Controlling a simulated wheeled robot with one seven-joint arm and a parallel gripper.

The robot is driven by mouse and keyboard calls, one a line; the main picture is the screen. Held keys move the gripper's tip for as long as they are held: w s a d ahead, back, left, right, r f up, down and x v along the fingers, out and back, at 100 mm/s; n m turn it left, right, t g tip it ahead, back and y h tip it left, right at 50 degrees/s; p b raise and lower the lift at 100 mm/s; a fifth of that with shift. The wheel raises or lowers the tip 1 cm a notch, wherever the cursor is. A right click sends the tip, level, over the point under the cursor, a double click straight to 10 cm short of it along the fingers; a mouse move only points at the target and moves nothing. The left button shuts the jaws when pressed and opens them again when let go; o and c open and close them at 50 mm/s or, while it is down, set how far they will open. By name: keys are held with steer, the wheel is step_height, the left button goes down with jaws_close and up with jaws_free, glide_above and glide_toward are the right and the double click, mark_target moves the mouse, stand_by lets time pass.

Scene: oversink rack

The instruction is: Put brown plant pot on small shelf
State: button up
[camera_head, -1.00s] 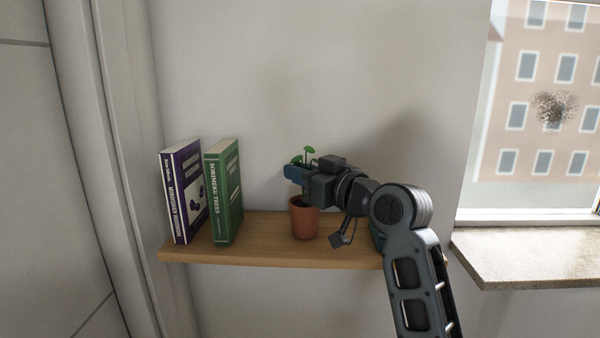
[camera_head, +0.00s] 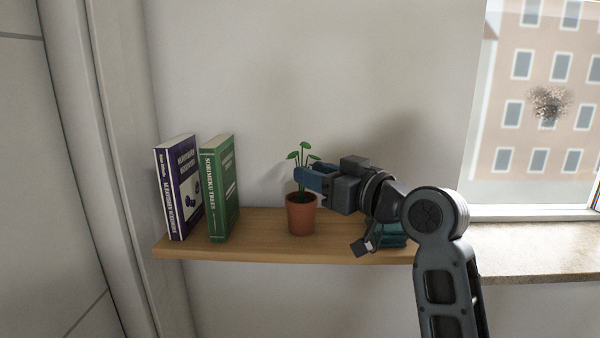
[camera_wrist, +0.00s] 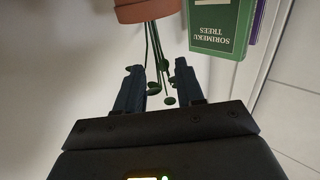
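The brown plant pot (camera_head: 301,217) with a green plant stands upright on the small wooden shelf (camera_head: 275,253), right of the books. In the wrist view the pot (camera_wrist: 146,12) shows at the top edge, with its stems reaching down between the fingers. My gripper (camera_head: 303,178) is at the plant, just above the pot's rim. In the wrist view its two blue fingers (camera_wrist: 160,84) are apart, on either side of the stems, with visible gaps. The pot itself is not gripped.
A purple book (camera_head: 178,190) and a green book (camera_head: 220,188) stand at the shelf's left. A teal item (camera_head: 390,236) lies at the shelf's right, partly hidden by my arm. A stone window sill (camera_head: 530,250) is at the right. Bare shelf shows between the green book and the pot.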

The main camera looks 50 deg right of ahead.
steer(key=s+p, duration=0.4)
steer(key=s, duration=0.2)
steer(key=shift+s+a+p, duration=0.35)
steer(key=shift+a+p, duration=0.05)
steer(key=shift+a, duration=0.05)
steer(key=shift+f, duration=0.1)
steer(key=s+a+f+m+g+h, duration=0.1)
steer(key=s+a+f, duration=0.35)
steer(key=f, duration=0.35)
steer(key=s+a+f+m+g, duration=0.1)
steer(key=s+a+f+m, duration=0.15)
steer(key=a+f, duration=0.4)
steer(key=s+a+f+n+y, duration=0.1)
steer(key=s+a, duration=0.2)
steer(key=s, duration=0.3)
steer(key=s+a+f+n+y, duration=0.1)
steer(key=s+a+n, duration=0.1)
steer(key=s, duration=0.4)
steer(key=s+a+f+n+g+y, duration=0.1)
steer(key=s+a+n, duration=0.1)
steer(key=s+a, duration=0.3)
steer(key=shift+s+f, duration=0.25)
steer(key=shift+s, duration=0.7)
